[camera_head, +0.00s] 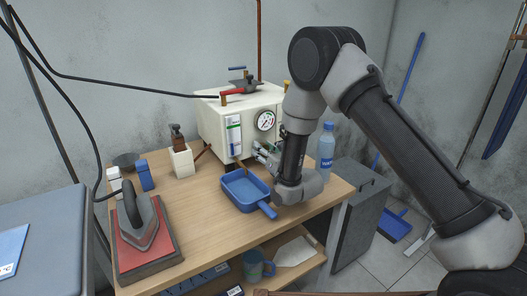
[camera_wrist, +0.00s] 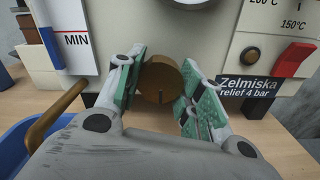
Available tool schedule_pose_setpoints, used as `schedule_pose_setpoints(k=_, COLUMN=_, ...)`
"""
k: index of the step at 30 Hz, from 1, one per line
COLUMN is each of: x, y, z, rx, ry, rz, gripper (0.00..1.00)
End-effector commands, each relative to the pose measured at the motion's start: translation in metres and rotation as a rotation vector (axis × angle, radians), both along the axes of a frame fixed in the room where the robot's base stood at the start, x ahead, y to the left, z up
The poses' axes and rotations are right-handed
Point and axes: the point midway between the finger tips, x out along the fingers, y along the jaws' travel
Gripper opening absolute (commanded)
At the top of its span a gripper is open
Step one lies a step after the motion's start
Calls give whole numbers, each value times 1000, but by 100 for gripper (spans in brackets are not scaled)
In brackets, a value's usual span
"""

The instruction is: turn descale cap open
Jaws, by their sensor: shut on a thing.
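The descale cap (camera_wrist: 160,76) is a round brown knob with a small dark slot low on its face. It sits on the lower front of the cream boiler (camera_head: 212,122), which also shows in the wrist view (camera_wrist: 150,20). My gripper (camera_wrist: 168,90) has its green-padded fingers on either side of the cap and is shut on it. In the head view my gripper (camera_head: 264,154) is at the boiler's lower front, and my arm hides the cap there.
A brown spout (camera_wrist: 57,117) is left of the cap, and a red switch (camera_wrist: 293,60) is to the right. A blue tray (camera_head: 240,187) lies in front of the boiler. A water bottle (camera_head: 326,150) stands to the right. An iron (camera_head: 140,222) rests at the front left.

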Motion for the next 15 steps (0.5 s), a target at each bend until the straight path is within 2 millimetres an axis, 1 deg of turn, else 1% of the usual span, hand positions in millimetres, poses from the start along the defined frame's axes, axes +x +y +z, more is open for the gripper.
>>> schedule_pose_setpoints(k=1, x=-1, y=0, z=-3, rx=-4, ry=6, rz=2, gripper=13)
schedule_pose_setpoints(k=5, x=-1, y=0, z=-3, rx=-4, ry=7, rz=1, gripper=13)
schedule_pose_setpoints(k=6, x=-2, y=0, z=-3, rx=-4, ry=8, rz=1, gripper=44)
schedule_pose_setpoints(k=8, x=-1, y=0, z=-3, rx=-4, ry=7, rz=1, gripper=55)
schedule_pose_setpoints(k=9, x=-1, y=0, z=-3, rx=-3, ry=6, rz=1, gripper=59)
schedule_pose_setpoints(k=15, x=-1, y=0, z=-1, rx=-1, ry=4, rz=0, gripper=59)
